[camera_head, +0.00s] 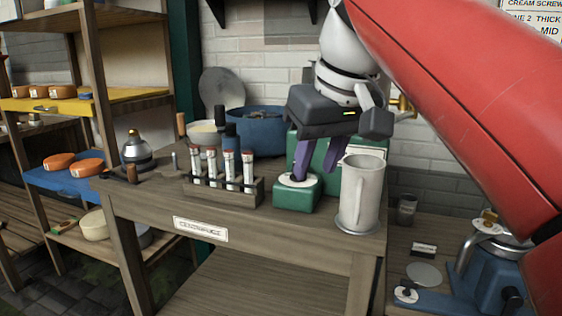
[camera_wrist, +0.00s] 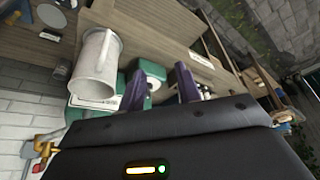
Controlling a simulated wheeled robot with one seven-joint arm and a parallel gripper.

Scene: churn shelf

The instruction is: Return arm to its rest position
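My gripper (camera_head: 318,160) is at the right part of the wooden bench, with its purple fingers pointing down over a small green block with a white round top (camera_head: 296,195). In the wrist view my gripper (camera_wrist: 160,90) shows its two purple fingers spread apart, with nothing held between them. Whether a fingertip touches the block I cannot tell. My red arm comes in from the upper right of the head view.
A grey mug (camera_head: 360,195) stands close to the right of the gripper. A wooden rack of tubes (camera_head: 225,188) and a blue pot (camera_head: 262,128) stand to its left. A larger green box (camera_head: 335,155) is behind. Shelves (camera_head: 90,105) stand at the left; blue equipment (camera_head: 485,265) sits lower right.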

